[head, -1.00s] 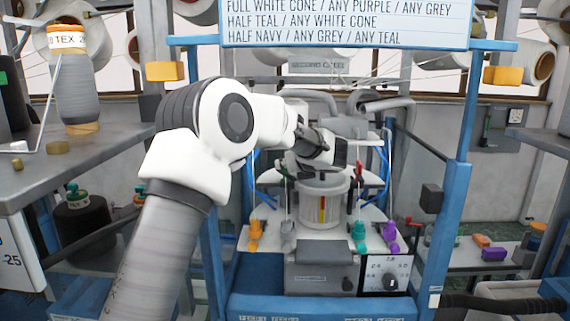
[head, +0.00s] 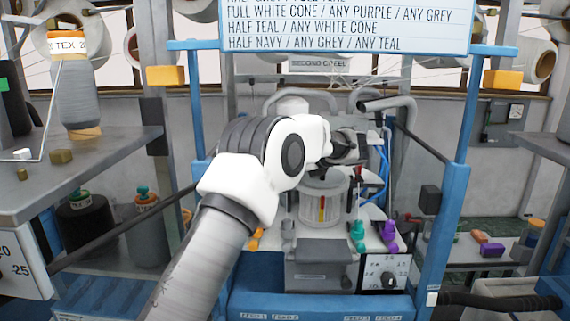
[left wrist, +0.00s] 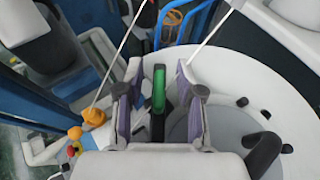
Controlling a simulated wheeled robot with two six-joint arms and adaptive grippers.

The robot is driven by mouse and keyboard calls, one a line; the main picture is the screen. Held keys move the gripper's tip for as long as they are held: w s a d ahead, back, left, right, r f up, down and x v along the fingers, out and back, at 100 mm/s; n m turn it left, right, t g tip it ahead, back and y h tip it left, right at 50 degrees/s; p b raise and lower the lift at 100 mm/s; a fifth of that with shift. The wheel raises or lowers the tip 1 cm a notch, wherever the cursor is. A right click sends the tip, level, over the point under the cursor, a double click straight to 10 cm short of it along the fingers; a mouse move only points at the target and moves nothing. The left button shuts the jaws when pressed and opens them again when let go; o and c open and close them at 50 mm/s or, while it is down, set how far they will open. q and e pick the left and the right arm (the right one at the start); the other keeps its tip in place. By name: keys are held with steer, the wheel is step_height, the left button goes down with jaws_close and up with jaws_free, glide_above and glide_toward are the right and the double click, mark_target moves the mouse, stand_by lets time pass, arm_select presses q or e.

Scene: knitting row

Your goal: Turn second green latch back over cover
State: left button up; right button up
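The green latch (left wrist: 159,90) stands between the two fingers of my left gripper (left wrist: 158,108) in the left wrist view, on a dark mount at the edge of a pale round top (left wrist: 235,75). The fingers are apart, with gaps beside the latch, most clearly on the left. A grey round piece (left wrist: 225,128), perhaps the cover, lies to the right, partly hidden by the right finger. In the head view my left gripper (head: 352,147) is above the ribbed cylinder (head: 322,207) of the knitting machine; its fingers are hard to make out and the latch is hidden. My right gripper is not in view.
Blue posts (head: 462,180) frame the machine on both sides. Teal (head: 358,232) and purple (head: 390,229) pieces stand at its front right. Thin white rods (left wrist: 122,45) pass close to the fingers.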

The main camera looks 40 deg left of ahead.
arm_select(q)
steer(key=v, duration=1.2)
steer(key=shift+o, duration=0.3)
steer(key=shift+a, duration=0.1)
